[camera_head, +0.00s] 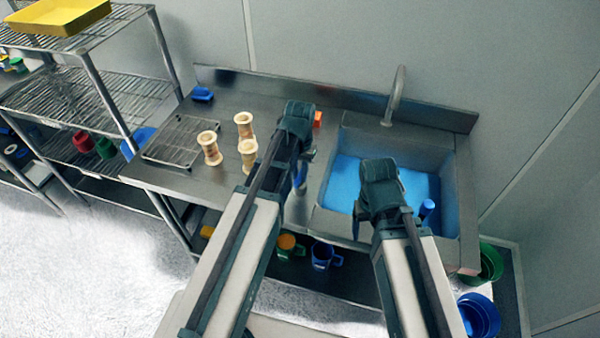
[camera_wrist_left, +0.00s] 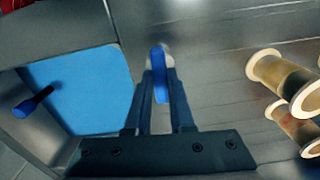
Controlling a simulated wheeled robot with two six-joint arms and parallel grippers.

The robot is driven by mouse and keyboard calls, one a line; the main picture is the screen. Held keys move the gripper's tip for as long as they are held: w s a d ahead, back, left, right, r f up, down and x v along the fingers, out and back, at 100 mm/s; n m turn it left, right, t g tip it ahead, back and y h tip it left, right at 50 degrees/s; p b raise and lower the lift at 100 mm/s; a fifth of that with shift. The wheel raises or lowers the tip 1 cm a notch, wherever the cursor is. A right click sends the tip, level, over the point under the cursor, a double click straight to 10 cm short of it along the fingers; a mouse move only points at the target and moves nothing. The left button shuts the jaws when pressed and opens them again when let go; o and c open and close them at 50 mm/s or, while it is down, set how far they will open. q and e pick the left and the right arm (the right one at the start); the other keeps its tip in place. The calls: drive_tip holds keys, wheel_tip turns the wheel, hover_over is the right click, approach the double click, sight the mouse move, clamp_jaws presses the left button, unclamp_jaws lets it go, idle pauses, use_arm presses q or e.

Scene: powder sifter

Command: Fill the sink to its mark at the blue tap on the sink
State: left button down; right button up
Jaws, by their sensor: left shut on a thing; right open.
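The sink (camera_head: 450,190) is at the right of the counter and holds blue water (camera_head: 343,180); the water also shows in the left wrist view (camera_wrist_left: 85,85). I cannot make out the fill mark. A grey spout (camera_head: 394,97) rises behind the sink. My left gripper (camera_head: 300,182) is at the counter just left of the sink. In the left wrist view its fingers (camera_wrist_left: 160,75) are shut on a small blue handle (camera_wrist_left: 158,60), apparently the blue tap. My right gripper (camera_head: 360,218) is open above the sink's front part, its tips partly hidden.
Several cream spools (camera_head: 245,124) stand on the counter left of my left arm, near a wire rack (camera_head: 180,140). An orange block (camera_head: 318,119) is at the back. A blue upright piece (camera_head: 427,208) stands in the sink's right side. Mugs (camera_head: 322,256) are on the lower shelf.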

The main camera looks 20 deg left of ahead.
sight(300, 175)
use_arm(q)
drive_tip(key=shift+n, duration=0.6)
drive_tip(key=c, duration=0.8)
unclamp_jaws()
wheel_tip(300, 175, up, 14)
drive_tip(key=p, duration=1.4)
drive_tip(key=shift+f, duration=0.1)
